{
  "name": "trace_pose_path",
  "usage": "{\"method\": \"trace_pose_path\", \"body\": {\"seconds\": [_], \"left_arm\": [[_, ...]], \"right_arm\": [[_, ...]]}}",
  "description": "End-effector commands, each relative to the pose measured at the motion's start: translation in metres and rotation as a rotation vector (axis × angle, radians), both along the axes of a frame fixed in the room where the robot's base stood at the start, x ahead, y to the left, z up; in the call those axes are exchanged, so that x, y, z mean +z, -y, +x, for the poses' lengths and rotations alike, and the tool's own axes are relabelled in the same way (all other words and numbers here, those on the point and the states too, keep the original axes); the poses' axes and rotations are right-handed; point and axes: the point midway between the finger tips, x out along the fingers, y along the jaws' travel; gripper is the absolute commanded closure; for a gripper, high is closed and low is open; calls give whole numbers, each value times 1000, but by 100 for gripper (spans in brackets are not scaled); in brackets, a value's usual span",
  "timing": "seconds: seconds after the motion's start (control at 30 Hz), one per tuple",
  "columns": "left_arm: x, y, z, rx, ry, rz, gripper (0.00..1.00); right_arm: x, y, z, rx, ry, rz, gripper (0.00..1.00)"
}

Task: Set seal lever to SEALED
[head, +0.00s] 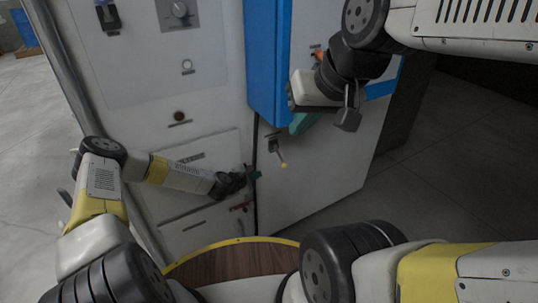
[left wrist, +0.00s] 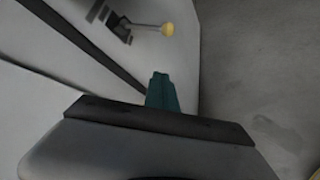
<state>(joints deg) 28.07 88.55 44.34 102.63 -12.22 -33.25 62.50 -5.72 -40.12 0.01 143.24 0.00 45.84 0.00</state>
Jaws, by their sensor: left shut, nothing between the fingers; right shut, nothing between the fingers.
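A small lever with a yellow knob (head: 284,165) sticks out from a dark mount (head: 273,146) on the light grey cabinet panel; it slants down to the right. It also shows at the top of the left wrist view, with its yellow knob (left wrist: 167,29) at the right end of the rod. I cannot read a SEALED mark. My left gripper (head: 255,174), with teal fingertips, is shut and empty, a little left of and below the knob, apart from it. Its fingers (left wrist: 161,92) also show in the left wrist view. My right gripper (head: 301,123) is shut, above the lever.
A blue upright panel (head: 266,60) stands above the lever, close to my right gripper. A red handle (head: 240,207) sits below my left gripper. A dial (head: 180,9) and dark knob (head: 179,116) are on the left panel. Open floor (head: 450,150) lies to the right.

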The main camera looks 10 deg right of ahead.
Motion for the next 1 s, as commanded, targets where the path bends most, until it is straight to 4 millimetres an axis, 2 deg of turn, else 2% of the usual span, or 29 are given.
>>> {"method": "trace_pose_path", "body": {"seconds": [0.27, 0.7, 0.8, 1.0], "left_arm": [[-7, 9, 9, -1, 1, 1, 100], [-50, 59, 66, -2, 1, 2, 100], [-41, 74, 65, -6, 3, 2, 100], [-33, 90, 63, -4, 1, 2, 100]], "right_arm": [[0, 0, 0, 0, 0, 0, 100], [0, 0, 0, 0, 0, 0, 100], [0, 0, 0, 0, 0, 0, 100], [0, 0, 0, 0, 0, 0, 100]]}}
